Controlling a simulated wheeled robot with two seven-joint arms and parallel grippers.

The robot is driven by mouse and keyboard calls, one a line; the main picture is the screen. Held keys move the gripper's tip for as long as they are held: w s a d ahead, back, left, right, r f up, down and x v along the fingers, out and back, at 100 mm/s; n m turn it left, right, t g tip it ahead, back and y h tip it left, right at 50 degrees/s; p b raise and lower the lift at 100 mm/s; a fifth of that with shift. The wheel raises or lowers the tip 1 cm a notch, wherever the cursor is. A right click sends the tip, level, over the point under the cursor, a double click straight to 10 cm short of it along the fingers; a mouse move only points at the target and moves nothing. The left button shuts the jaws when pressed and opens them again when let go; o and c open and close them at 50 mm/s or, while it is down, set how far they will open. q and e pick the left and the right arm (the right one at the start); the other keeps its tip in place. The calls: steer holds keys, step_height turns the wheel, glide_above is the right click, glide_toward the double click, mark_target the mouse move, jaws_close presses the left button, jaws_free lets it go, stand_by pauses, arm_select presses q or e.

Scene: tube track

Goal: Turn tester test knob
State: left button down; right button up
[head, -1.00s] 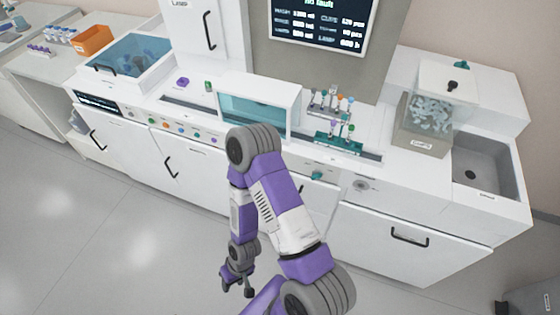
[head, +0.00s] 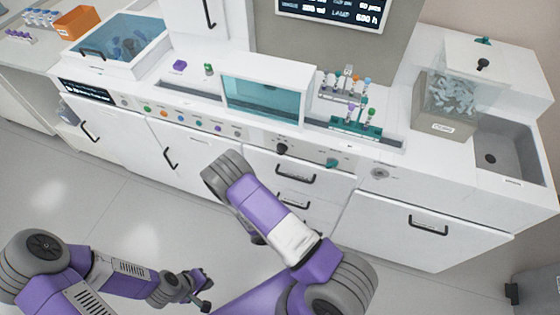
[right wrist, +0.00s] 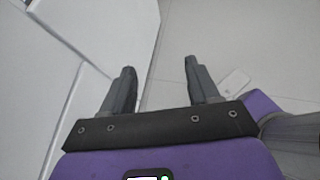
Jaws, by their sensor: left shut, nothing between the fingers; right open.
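A black knob (head: 281,148) and a teal knob (head: 332,163) sit on the front panel of the white bench, above the drawers. I cannot read which is the tester test knob. My left gripper (head: 205,300) is shut and empty, low over the floor at the bottom of the head view, well apart from the panel. My right gripper (right wrist: 159,66) is open and empty in the right wrist view, with pale floor and white cabinet edges beyond it. In the head view it is hidden behind my right arm.
Coloured buttons (head: 190,122) line the panel on the left. A teal-windowed box (head: 265,92) and tube racks (head: 355,125) stand on the bench top. Drawer handles (head: 295,178) stick out below the knobs. The floor in front is clear.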

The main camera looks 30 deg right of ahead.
steer(key=w+d+r+n+t+h, duration=0.2)
steer(key=w+d+n+t+h, duration=0.15)
steer(key=w+h, duration=0.2)
steer(key=n+t+h+b, duration=0.25)
steer(key=n+t, duration=0.85)
steer(key=t, duration=0.7)
glide_toward(280, 153)
steer(key=r, duration=0.1)
steer(key=shift+g, duration=0.25)
steer(key=x, duration=0.5)
steer(key=b+x, duration=0.1)
steer(key=x, duration=0.2)
steer(key=shift+w+f, duration=0.15)
steer(key=shift+f, duration=0.1)
steer(key=shift+y, duration=0.3)
steer(key=c, duration=1)
